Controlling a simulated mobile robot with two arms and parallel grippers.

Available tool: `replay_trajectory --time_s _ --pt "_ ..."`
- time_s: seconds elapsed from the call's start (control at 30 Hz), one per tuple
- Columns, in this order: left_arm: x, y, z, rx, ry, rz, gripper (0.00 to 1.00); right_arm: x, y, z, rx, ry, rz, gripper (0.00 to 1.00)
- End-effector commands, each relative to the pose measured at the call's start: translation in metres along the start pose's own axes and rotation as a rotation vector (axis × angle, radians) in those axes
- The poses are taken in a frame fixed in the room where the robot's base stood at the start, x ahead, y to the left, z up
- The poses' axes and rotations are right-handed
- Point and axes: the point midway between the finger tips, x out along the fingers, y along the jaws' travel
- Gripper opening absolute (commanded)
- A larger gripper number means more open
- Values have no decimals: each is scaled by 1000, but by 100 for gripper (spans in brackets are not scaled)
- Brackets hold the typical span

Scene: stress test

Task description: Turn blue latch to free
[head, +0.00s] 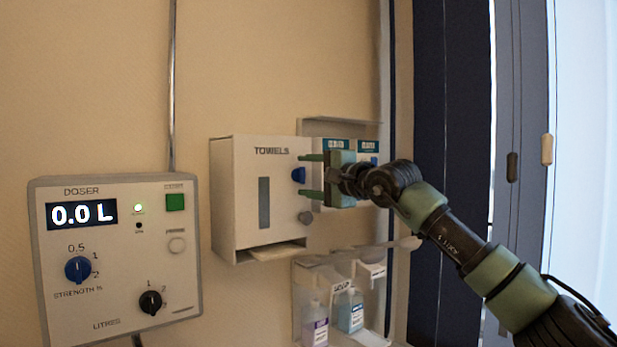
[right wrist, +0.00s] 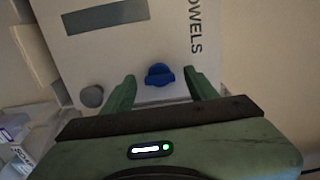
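The blue latch (head: 299,175) is a small knob on the front of the white towel dispenser (head: 228,195), near its right edge. My right gripper (head: 308,175) reaches in from the right, with one green finger above the latch and one below it. In the right wrist view the blue latch (right wrist: 159,75) shows between the two open fingertips (right wrist: 160,82), not visibly touched by either. A grey round knob (head: 305,217) sits below the latch on the same panel. My left gripper is not in view.
A doser box (head: 120,255) with dials and a display hangs at the left. Bottles stand in a clear holder (head: 308,280) below the dispenser. A shelf of boxes (head: 335,125) is behind my gripper. Dark curtain-like panels (head: 450,100) are at the right.

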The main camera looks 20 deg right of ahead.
Motion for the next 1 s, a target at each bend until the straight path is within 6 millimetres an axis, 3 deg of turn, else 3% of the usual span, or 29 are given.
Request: replay_trajectory --time_s 0.17,0.4,0.6,1.0 --pt "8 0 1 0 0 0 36 -7 3 -1 0 0 0 58" --pt "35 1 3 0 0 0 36 -47 5 -1 -1 1 -2 58" --pt "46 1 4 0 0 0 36 -72 2 0 -1 0 -1 58" --pt "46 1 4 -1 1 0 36 -77 0 0 0 -1 0 58"
